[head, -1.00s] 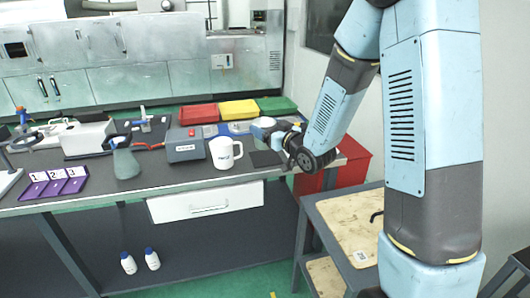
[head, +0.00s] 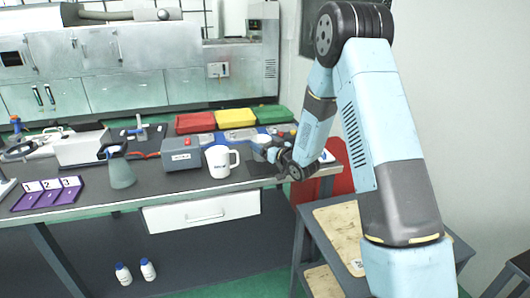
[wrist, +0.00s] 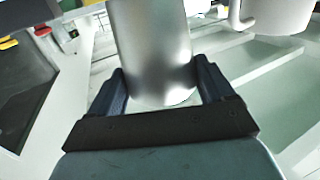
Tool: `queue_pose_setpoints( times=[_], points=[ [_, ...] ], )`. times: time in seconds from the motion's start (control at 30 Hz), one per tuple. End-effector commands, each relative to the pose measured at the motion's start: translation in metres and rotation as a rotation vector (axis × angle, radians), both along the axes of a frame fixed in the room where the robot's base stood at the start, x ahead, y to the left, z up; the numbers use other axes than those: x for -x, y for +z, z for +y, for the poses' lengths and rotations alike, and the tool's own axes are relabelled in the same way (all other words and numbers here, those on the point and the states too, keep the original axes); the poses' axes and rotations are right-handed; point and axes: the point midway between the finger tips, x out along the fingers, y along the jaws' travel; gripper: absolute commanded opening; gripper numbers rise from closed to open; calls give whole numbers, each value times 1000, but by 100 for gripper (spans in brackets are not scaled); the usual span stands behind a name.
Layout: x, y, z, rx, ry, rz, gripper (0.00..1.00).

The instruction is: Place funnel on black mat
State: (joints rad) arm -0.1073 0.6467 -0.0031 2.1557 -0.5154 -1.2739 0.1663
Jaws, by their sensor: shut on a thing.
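The funnel (wrist: 152,45), a smooth silver-grey metal piece, stands between my gripper's fingers (wrist: 158,88) in the wrist view. My gripper is shut on it. In the head view the funnel (head: 260,141) shows small and pale at the end of my arm, partly hidden by my gripper (head: 270,151). The black mat (head: 258,169) lies flat on the bench near its right end, just below my gripper. Whether the funnel touches the mat cannot be told.
A white mug (head: 218,163) stands just left of the mat, with a grey box (head: 181,154) beyond it. Red (head: 195,123), yellow (head: 236,118) and green (head: 272,114) bins stand behind. A red cabinet (head: 339,170) is beyond the bench's right end.

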Motion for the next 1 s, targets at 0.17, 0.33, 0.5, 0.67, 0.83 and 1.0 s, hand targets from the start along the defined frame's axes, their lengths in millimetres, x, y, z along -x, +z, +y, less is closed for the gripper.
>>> queue_pose_setpoints(
  times=[0.17,0.33,0.5,0.67,0.83,1.0],
  points=[
    [-7,-10,-1,1,0,1,48],
    [-6,-32,-1,1,0,1,48],
    [-6,-37,-2,0,-1,-1,48],
    [-6,-37,-2,0,-1,-1,48],
    [-6,-38,-2,1,-1,-1,90],
    [-6,-38,-3,1,-2,-1,100]
  ],
)
